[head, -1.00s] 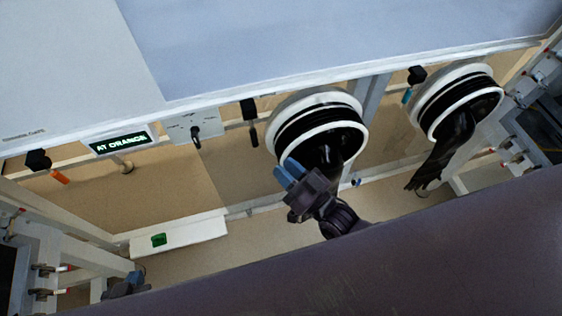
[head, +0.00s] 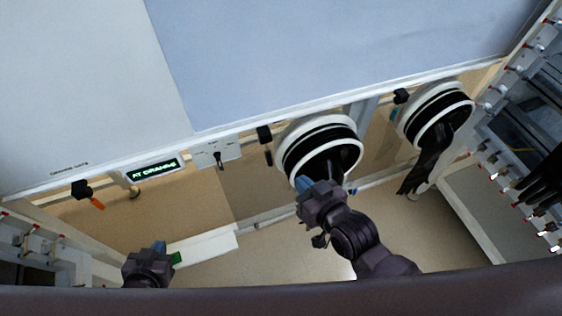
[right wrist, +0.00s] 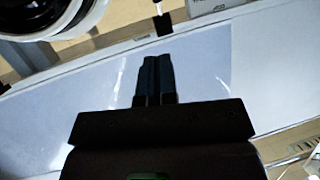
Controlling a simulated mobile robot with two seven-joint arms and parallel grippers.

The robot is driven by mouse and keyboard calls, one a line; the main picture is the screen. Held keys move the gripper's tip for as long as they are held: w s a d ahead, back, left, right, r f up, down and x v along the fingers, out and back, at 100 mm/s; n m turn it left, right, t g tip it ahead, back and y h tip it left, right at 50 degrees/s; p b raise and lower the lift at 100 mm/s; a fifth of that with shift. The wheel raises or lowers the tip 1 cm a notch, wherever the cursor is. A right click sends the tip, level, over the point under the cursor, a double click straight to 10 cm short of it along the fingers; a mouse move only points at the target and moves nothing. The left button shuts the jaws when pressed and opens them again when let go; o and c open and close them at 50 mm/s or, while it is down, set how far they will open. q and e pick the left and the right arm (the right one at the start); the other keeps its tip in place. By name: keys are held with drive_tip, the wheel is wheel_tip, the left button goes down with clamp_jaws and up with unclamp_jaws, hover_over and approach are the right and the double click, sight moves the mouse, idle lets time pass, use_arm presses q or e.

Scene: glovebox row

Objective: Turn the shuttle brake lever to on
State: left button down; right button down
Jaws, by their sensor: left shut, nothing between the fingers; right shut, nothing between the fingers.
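A small black lever (head: 218,160) sits on a white panel (head: 204,155) under the front edge of the cabinet, right of the lit display. It points roughly downward; the panel's markings are too small to read. My right gripper (head: 306,184) is shut and empty, in front of the left glove port, right of and below the lever and apart from it. Its closed fingers (right wrist: 155,72) show in the right wrist view. My left gripper (head: 159,247) is shut and empty at the lower left, near the white ledge, well below the lever.
A display (head: 153,169) reads "AT ORANGE". An orange-tipped black handle (head: 84,190) hangs at the left, and another black handle (head: 265,136) hangs between panel and port. Two glove ports (head: 318,150) (head: 436,110) protrude.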

drive_tip(key=b, duration=0.2)
approach(270, 160)
drive_tip(key=shift+g+h, duration=0.3)
drive_tip(key=shift+g, duration=0.1)
drive_tip(key=x, duration=0.6)
drive_tip(key=shift+w+a+r, duration=0.1)
drive_tip(key=shift+w+r, duration=0.15)
drive_tip(key=shift+w+a+f, duration=0.2)
drive_tip(key=shift+w+a, duration=0.05)
drive_tip(key=shift+w, duration=0.25)
